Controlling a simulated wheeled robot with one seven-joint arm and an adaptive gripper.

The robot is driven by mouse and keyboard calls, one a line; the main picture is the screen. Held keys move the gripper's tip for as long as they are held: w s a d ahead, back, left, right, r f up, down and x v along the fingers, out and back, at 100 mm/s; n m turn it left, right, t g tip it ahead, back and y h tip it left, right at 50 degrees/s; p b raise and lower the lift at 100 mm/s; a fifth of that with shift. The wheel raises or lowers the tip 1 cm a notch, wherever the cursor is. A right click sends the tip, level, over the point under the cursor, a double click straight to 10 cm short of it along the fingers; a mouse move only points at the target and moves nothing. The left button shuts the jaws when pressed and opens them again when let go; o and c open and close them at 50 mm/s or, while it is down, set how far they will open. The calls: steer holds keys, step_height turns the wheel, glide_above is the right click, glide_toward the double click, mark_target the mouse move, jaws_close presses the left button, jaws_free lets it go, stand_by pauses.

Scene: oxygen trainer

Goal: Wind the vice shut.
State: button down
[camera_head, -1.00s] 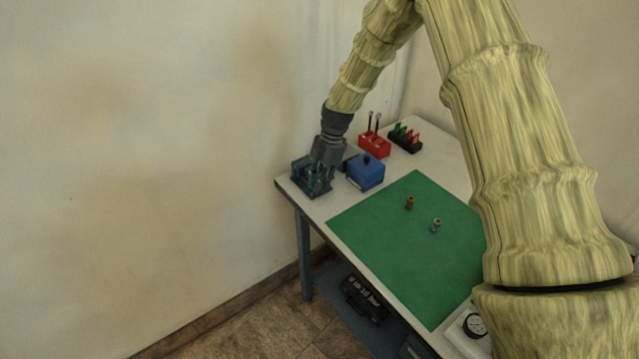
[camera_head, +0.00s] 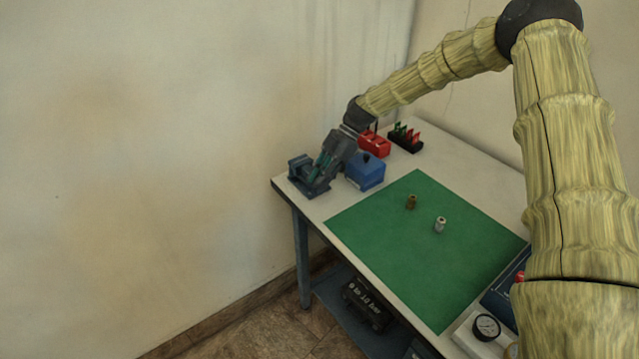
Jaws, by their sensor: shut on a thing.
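The dark blue-grey vice (camera_head: 301,175) stands at the far left corner of the table. My gripper (camera_head: 322,166) reaches down to it from the upper right, tilted, with its fingers at the right side of the vice. The gripper is shut on a part of the vice there, seemingly its handle. The fingers hide that part, and it is too small to make out. I cannot tell how wide the vice's jaws stand.
A blue box (camera_head: 366,172) stands close to the right of my gripper. Behind it are a red holder (camera_head: 374,145) and a black rack (camera_head: 406,139). A gauge (camera_head: 486,327) is at the front right.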

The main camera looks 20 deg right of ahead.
steer(key=shift+d+f+y+b, duration=0.1)
steer(key=shift+d+y+b, duration=0.1)
steer(key=shift+y+b, duration=0.55)
steer(key=c, duration=1.6)
jaws_free()
steer(key=shift+s, duration=0.1)
steer(key=shift+c, duration=0.2)
steer(key=shift+d+r, duration=0.15)
steer(key=shift+r, duration=0.15)
steer(key=v, duration=1.1)
steer(key=shift+w+d, duration=0.2)
steer(key=shift+w, duration=0.15)
steer(key=shift+r, duration=0.1)
